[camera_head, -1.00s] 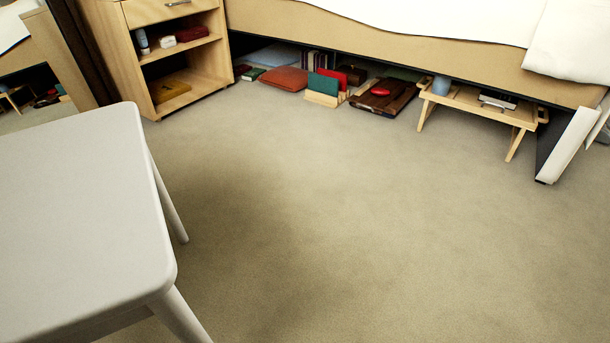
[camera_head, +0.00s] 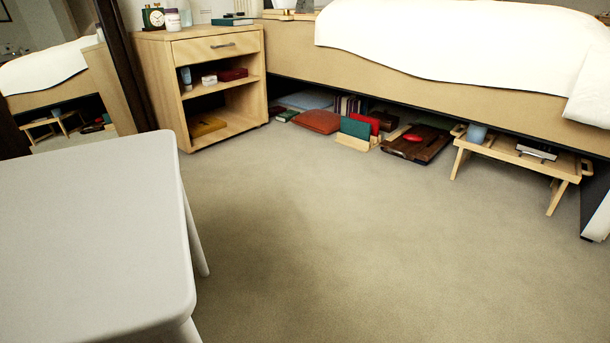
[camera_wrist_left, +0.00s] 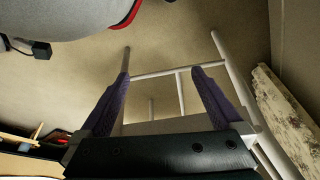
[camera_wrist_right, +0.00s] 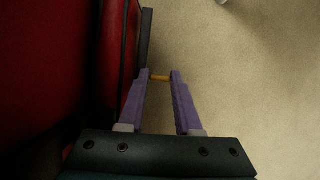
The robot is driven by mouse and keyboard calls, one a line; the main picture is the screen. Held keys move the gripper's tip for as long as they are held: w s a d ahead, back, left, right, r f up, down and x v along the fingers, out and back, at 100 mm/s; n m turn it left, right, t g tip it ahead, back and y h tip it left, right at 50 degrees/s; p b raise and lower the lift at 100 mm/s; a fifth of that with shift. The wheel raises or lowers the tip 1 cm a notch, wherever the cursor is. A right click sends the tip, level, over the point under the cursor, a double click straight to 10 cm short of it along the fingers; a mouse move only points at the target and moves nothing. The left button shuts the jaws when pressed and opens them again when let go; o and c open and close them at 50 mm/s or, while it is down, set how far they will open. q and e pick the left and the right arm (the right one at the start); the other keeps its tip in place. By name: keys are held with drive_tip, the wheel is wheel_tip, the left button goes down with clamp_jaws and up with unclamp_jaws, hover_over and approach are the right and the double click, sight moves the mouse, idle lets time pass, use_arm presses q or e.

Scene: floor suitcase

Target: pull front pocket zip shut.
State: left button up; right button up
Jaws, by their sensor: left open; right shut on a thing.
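In the right wrist view my right gripper (camera_wrist_right: 160,80) is shut on a small orange-yellow piece, which looks like the zip pull (camera_wrist_right: 160,77), held between its fingertips. Just left of it is the red suitcase (camera_wrist_right: 72,60) with a dark edge strip (camera_wrist_right: 143,50). The zip line itself is too dark to make out. My left gripper (camera_wrist_left: 160,76) is open in the left wrist view, with nothing between its fingers. The head view shows neither gripper nor the suitcase.
A pale chair (camera_head: 90,230) stands at the near left in the head view. A wooden nightstand (camera_head: 258,75) and a bed (camera_head: 400,80) with things stored under it are at the back. A low wooden tray table (camera_head: 500,147) is at the right. The carpet (camera_head: 370,250) between is clear.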

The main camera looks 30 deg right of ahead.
clamp_jaws()
use_arm(q)
drive_tip(key=shift+a, duration=0.15)
idle(0.4)
idle(0.4)
